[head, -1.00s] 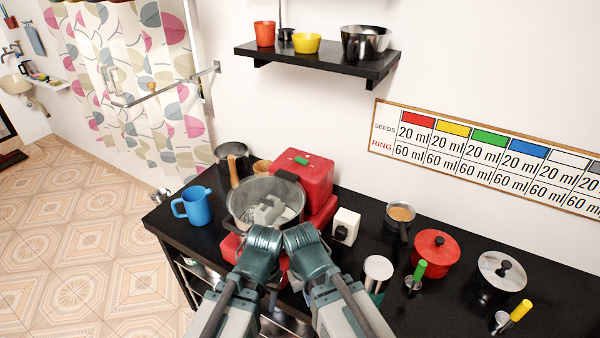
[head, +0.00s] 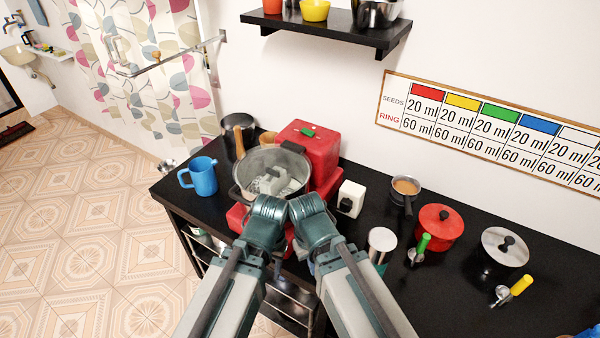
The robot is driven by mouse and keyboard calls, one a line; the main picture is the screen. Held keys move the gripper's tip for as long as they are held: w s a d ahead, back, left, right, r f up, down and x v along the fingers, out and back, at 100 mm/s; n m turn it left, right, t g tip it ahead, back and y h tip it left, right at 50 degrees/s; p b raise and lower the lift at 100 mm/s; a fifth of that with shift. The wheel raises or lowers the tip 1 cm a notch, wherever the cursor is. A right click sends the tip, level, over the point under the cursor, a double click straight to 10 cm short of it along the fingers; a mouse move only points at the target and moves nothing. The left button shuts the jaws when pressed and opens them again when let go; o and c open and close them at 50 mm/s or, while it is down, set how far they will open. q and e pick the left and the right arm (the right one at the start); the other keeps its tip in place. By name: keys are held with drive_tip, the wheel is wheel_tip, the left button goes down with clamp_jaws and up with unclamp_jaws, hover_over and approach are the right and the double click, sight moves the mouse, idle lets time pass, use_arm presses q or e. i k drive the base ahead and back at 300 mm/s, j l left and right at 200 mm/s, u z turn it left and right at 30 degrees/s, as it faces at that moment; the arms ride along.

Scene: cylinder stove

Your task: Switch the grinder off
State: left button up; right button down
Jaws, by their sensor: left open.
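The grinder is a red machine (head: 308,152) with a green switch (head: 308,132) on top, standing on the black counter. In front of its red housing sits a wide metal bowl (head: 295,163) with grey parts inside. My two arms rise from the bottom of the view, their teal joints in front of the bowl and over the red base. My left gripper (head: 278,272) shows only in small part below these joints, apart from the green switch; I take it as open. My right gripper is hidden behind the arms.
A white box with a black knob (head: 351,198) stands right of the grinder, a blue mug (head: 199,176) left. A small pan (head: 405,187), a red pot (head: 438,230) and a steel-lidded pot (head: 504,247) stand farther right. A black shelf (head: 330,30) hangs above.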

sight(306, 132)
drive_tip(key=i+j+u, duration=0.2)
drive_tip(key=u, duration=0.25)
drive_tip(key=i+u, duration=0.35)
drive_tip(key=u, duration=0.15)
